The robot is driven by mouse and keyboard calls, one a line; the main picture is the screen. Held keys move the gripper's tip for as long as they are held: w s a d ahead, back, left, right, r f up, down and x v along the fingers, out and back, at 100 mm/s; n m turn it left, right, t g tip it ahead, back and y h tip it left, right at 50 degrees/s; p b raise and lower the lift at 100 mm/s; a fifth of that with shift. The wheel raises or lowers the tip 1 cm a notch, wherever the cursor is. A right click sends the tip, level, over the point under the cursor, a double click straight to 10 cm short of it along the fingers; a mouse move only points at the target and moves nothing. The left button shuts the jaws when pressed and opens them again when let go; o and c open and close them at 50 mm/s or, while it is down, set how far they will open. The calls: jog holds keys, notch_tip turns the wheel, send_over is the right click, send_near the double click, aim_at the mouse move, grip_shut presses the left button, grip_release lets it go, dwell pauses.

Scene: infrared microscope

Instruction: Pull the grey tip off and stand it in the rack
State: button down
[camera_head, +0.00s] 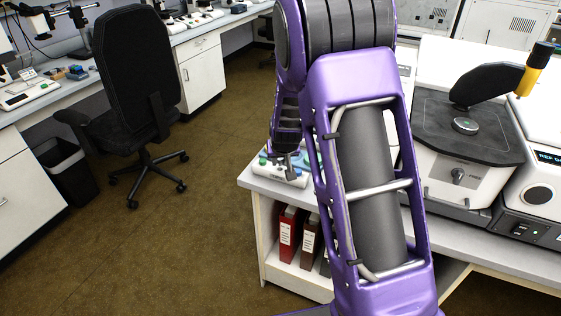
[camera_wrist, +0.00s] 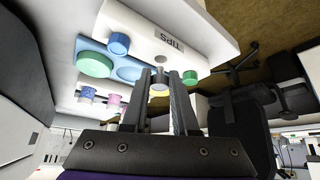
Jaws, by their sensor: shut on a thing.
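My gripper (camera_wrist: 160,80) is shut on a small grey cylinder that looks like the grey tip (camera_wrist: 159,86), held between its two dark fingers. In the wrist view the tip is in front of the white rack labelled TIPS (camera_wrist: 195,22); I cannot tell whether it touches the rack.
A light-blue tray (camera_wrist: 100,46) beside the label holds a green knob (camera_wrist: 95,63), a blue knob (camera_wrist: 117,44) and a round recess. Pink, purple and yellow pieces stand nearby. The microscope stage (camera_head: 440,125) is right of my arm. A black chair (camera_head: 135,80) stands left.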

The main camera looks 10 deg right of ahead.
jog(key=shift+r+p, duration=1.3)
jog(key=shift+r, duration=0.8)
jog(key=shift+s+r, duration=0.1)
jog(key=shift+s, duration=0.05)
jog(key=s+r+n+p, duration=0.1)
jog(key=s+r+p, duration=0.2)
jog(key=s, duration=0.7)
jog(key=s+f, duration=0.5)
jog(key=shift+s+y, duration=0.25)
jog(key=shift+y, duration=0.05)
